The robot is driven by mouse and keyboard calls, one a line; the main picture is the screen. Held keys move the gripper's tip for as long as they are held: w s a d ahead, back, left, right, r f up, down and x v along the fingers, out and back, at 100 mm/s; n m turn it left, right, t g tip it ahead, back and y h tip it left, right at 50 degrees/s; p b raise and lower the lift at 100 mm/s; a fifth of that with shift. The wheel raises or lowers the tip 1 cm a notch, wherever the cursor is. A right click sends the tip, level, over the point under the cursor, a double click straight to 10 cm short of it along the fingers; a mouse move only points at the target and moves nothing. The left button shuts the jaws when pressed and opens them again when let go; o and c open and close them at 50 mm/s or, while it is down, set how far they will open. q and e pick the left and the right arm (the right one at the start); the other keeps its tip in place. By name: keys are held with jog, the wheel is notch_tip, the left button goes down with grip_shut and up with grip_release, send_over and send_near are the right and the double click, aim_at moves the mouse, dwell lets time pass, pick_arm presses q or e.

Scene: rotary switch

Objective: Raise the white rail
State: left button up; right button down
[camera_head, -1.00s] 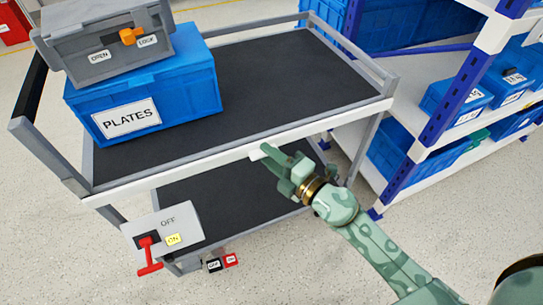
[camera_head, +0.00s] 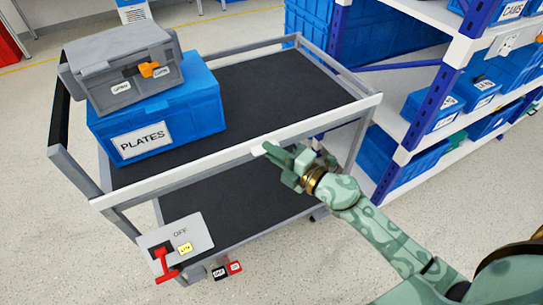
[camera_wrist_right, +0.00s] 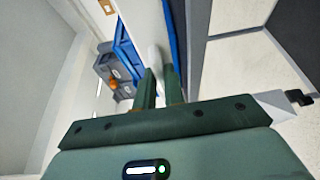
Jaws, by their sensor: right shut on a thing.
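The white rail (camera_head: 220,158) runs along the near upper edge of a grey cart (camera_head: 180,172) with dark shelves. My right gripper (camera_head: 268,150) is at the middle of this rail, its fingers shut on it. In the right wrist view, the two green fingers (camera_wrist_right: 160,88) have a narrow white part (camera_wrist_right: 154,58) between them. The fingers partly hide the gripped stretch. My left gripper is not in view.
A blue PLATES box (camera_head: 150,135) carries a grey case (camera_head: 125,80) with an orange latch on the cart's left side. A switch panel (camera_head: 192,232) with a red lever (camera_head: 164,265) hangs at lower left. Blue-posted shelving (camera_head: 430,105) stands close on the right.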

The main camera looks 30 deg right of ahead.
jog(key=c, duration=1.5)
grip_release()
jog(key=shift+r, duration=0.35)
jog(key=shift+f, duration=0.1)
jog(key=b+v, duration=0.1)
jog(key=v, duration=1.5)
jog(key=shift+s, duration=0.2)
